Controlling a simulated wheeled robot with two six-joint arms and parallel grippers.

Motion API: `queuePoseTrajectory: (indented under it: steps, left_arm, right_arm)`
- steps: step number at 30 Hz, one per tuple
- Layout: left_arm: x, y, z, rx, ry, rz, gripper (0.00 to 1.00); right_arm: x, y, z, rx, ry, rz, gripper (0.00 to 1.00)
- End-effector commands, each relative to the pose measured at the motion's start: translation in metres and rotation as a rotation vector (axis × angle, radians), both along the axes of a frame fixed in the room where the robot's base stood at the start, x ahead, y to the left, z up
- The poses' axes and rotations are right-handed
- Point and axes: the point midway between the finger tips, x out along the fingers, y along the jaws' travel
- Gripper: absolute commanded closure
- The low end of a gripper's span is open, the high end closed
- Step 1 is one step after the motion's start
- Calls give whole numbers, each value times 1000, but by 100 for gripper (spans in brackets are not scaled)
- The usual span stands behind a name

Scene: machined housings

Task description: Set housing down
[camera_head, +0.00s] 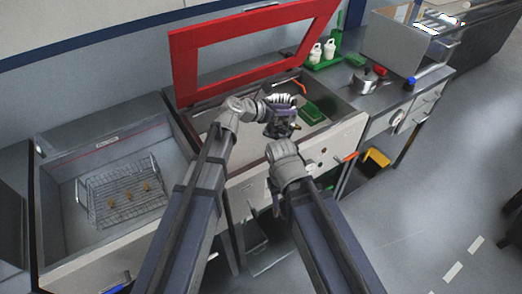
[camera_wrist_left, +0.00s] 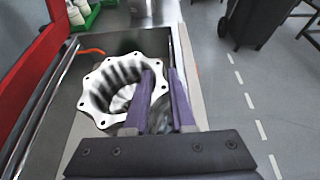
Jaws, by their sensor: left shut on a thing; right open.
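The housing (camera_head: 285,98) is a pale grey metal ring with a scalloped, bolt-holed flange and ribbed inner wall. In the left wrist view the housing (camera_wrist_left: 92,107) is tilted, with its opening facing the camera. My left gripper (camera_head: 282,113) is shut on its wall; the purple fingers (camera_wrist_left: 163,88) straddle the right side of the ring. The housing is above the open basin (camera_wrist_left: 72,128); whether it touches anything below is unclear. My right gripper (camera_head: 281,132) is just below the left one, close to it, open, and mostly hidden by its wrist.
A raised red-framed lid (camera_head: 178,60) stands behind the basin. A green container (camera_head: 314,112) sits at the basin's right. At left, a wire basket (camera_head: 122,205) with small brass parts lies in a sink. White bottles (camera_head: 315,54) on a green tray and a kettle-like pot (camera_head: 365,82) are at right.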

Motion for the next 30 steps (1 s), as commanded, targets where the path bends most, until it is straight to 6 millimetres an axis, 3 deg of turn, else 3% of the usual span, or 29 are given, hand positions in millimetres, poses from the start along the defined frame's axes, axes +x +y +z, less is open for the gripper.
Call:
queuePoseTrajectory:
  steps: [1,3,10,20,30]
  left_arm:
    - [5,9,-19,-2,-5,46,100]
    - [13,21,-28,-4,-10,104,100]
    - [27,45,-42,-11,-25,216,100]
    - [29,48,-48,-14,-28,233,100]
    - [29,48,-92,-12,-28,232,100]
  right_arm:
    - [0,0,-20,0,0,0,50]
    - [0,0,-30,0,0,0,50]
    - [0,0,-47,0,0,-1,50]
    - [0,0,-53,0,0,-1,50]
    - [0,0,-97,0,0,-1,50]
